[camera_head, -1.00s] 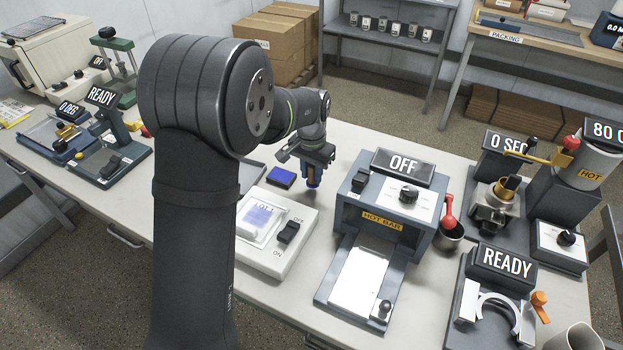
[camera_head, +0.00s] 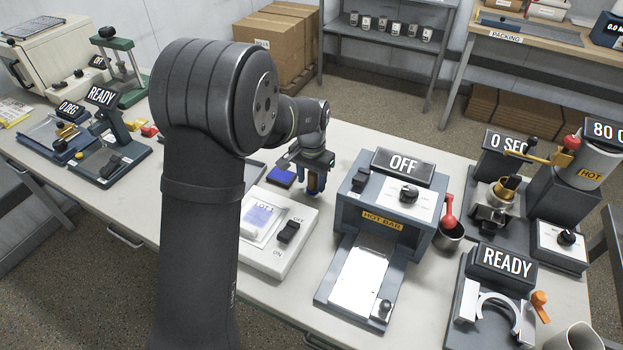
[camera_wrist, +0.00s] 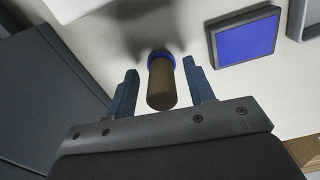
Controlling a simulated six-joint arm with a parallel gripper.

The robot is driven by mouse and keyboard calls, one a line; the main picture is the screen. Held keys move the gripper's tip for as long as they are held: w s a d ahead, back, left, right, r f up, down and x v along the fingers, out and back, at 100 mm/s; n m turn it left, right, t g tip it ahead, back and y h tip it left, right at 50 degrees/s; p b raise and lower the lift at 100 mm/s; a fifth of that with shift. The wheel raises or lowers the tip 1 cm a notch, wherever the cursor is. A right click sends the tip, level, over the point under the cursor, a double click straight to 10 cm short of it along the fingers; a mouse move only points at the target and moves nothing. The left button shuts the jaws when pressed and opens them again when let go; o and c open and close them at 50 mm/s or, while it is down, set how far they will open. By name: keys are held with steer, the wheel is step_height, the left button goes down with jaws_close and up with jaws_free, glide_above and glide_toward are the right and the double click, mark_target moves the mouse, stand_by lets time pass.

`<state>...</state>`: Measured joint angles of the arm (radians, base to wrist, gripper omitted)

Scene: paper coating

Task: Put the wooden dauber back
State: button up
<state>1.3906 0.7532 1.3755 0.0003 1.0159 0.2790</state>
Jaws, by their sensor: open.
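The wooden dauber (camera_wrist: 161,88) is a brown cylinder with a blue end, seen between the two fingers in the wrist view. Its blue end faces down to the light tabletop, and it looks upright. My gripper (camera_wrist: 163,88) is open around it, with a visible gap on each side. In the head view my gripper (camera_head: 314,183) is low over the table, left of the hot bar unit, with the dauber partly hidden between its fingers. A blue ink pad (camera_wrist: 245,46) in a dark frame lies beside the dauber; it also shows in the head view (camera_head: 281,177).
A white switch box (camera_head: 273,262) with a LOT 1 sheet stands in front of the pad. The grey HOT BAR unit (camera_head: 385,222), reading OFF, is close on the right. A red-handled scoop (camera_head: 449,212) rests in a cup (camera_head: 449,236) beyond it. A little bare table surrounds the dauber.

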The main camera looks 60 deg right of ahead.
mark_target(311, 174)
step_height(311, 174, up, 12)
stand_by(0.4)
steer(key=shift+f, duration=0.1)
step_height(311, 174, down, 12)
steer(key=shift+r, duration=1.9)
steer(key=shift+f, duration=0.15)
